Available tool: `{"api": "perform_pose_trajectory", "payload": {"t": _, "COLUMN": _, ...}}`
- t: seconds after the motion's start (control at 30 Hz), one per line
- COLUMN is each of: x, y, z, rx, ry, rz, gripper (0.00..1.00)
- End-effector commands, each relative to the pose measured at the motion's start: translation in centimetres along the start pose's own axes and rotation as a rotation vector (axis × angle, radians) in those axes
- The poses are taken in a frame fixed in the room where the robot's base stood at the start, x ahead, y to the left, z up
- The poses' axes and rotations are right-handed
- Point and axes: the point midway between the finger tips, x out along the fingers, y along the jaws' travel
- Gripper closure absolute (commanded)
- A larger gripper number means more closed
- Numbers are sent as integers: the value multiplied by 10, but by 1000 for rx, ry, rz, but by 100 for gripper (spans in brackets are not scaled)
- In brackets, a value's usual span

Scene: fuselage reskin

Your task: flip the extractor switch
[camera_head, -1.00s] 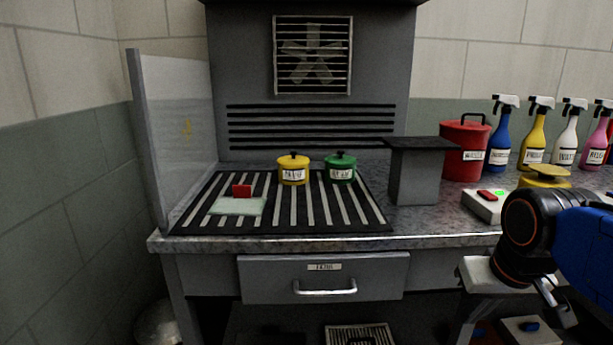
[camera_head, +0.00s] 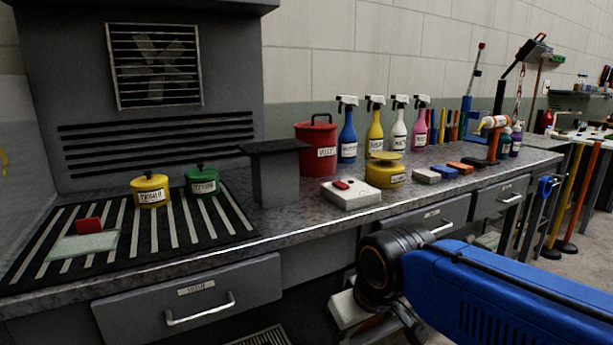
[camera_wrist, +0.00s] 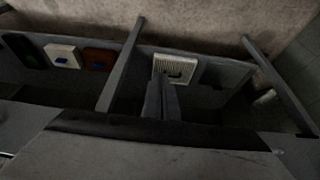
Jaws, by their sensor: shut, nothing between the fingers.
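The extractor fan (camera_head: 155,66) sits behind a slatted grille in the grey hood at the left of the head view. A white box (camera_head: 352,197) with a red rocker (camera_head: 341,185) stands on the bench right of the dark pedestal; it looks like a switch box, but I see no readable label. My gripper shows in the wrist view (camera_wrist: 161,82), shut and empty, pointing over the lower shelf area below the bench. In the head view my arm is low in front of the bench, below and apart from the white box, and the fingertips are not clear.
A yellow tin (camera_head: 385,173) stands right beside the white box. A red canister (camera_head: 316,150) and several spray bottles stand behind. A dark-topped pedestal (camera_head: 277,176) is to the left. Drawers (camera_head: 190,300) line the bench front.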

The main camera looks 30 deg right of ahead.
Motion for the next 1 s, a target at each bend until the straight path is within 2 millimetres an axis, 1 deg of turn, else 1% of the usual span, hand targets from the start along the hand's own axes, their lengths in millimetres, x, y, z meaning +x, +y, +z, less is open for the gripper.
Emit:
{"api": "perform_pose_trajectory", "payload": {"t": 0.17, "x": -22, "y": 6, "z": -32, "rx": -96, "ry": -27, "rz": 6, "gripper": 100}}
{"api": "perform_pose_trajectory", "payload": {"t": 0.4, "x": -67, "y": 21, "z": -99, "rx": -323, "ry": -88, "rz": 5, "gripper": 100}}
{"api": "perform_pose_trajectory", "payload": {"t": 0.47, "x": -78, "y": 25, "z": -115, "rx": -380, "ry": -104, "rz": 2, "gripper": 100}}
{"api": "perform_pose_trajectory", "payload": {"t": 0.7, "x": -116, "y": 45, "z": -178, "rx": -609, "ry": -165, "rz": -24, "gripper": 100}}
{"api": "perform_pose_trajectory", "payload": {"t": 1.0, "x": -156, "y": 75, "z": -251, "rx": -890, "ry": -234, "rz": -82, "gripper": 100}}
